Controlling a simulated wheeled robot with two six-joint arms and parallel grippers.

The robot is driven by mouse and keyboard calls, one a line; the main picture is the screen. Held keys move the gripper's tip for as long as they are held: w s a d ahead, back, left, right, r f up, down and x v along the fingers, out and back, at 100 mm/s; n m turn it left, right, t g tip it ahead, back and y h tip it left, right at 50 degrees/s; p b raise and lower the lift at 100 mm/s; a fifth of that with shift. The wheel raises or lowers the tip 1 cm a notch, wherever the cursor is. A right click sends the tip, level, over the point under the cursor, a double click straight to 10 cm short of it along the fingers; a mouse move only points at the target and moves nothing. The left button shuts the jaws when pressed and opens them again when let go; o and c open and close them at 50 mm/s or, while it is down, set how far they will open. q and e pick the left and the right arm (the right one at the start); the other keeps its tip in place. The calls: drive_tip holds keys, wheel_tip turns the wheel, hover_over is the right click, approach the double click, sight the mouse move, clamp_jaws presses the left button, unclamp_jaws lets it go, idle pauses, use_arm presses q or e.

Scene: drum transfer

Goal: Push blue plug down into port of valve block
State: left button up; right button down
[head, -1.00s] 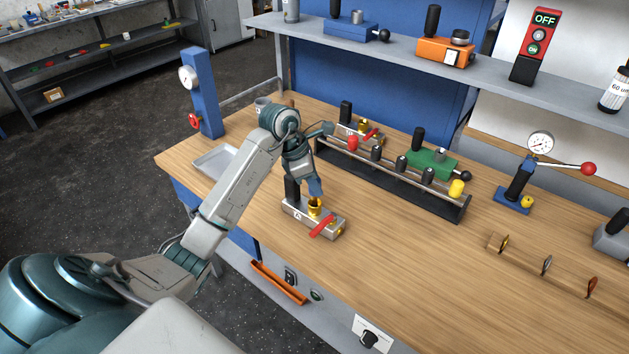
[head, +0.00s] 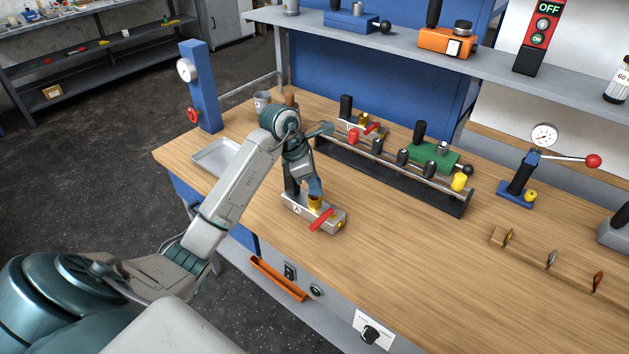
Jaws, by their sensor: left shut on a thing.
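The valve block (head: 293,207) is a silver block with a black post, a red lever (head: 321,220) and a brass port (head: 315,203) on top. It lies on the bench in the middle of the view. My left gripper (head: 314,183) points down right above the port and is shut on the blue plug (head: 315,190). The plug's lower end meets the port's top; how deep it sits cannot be told. The fingers hide part of the plug and post. My right gripper is not in view.
A black rack (head: 390,180) with several plugs stands behind the block. A second silver block and a green block (head: 436,156) are behind the rack. A metal tray (head: 215,155) is at the left.

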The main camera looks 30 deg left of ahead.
use_arm(q)
drive_tip(key=o, duration=1.1)
drive_tip(key=shift+c, duration=0.2)
drive_tip(key=shift+s+a+r, duration=0.1)
drive_tip(key=shift+a+r, duration=0.1)
drive_tip(key=shift+r, duration=0.25)
drive_tip(key=b+v, duration=0.1)
drive_tip(key=v, duration=0.8)
drive_tip(key=shift+s+r+b, duration=0.15)
drive_tip(key=shift+r+b, duration=0.2)
drive_tip(key=shift+r, duration=0.05)
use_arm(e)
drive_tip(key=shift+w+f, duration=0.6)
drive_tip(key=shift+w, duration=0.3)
use_arm(q)
drive_tip(key=shift+f, duration=0.1)
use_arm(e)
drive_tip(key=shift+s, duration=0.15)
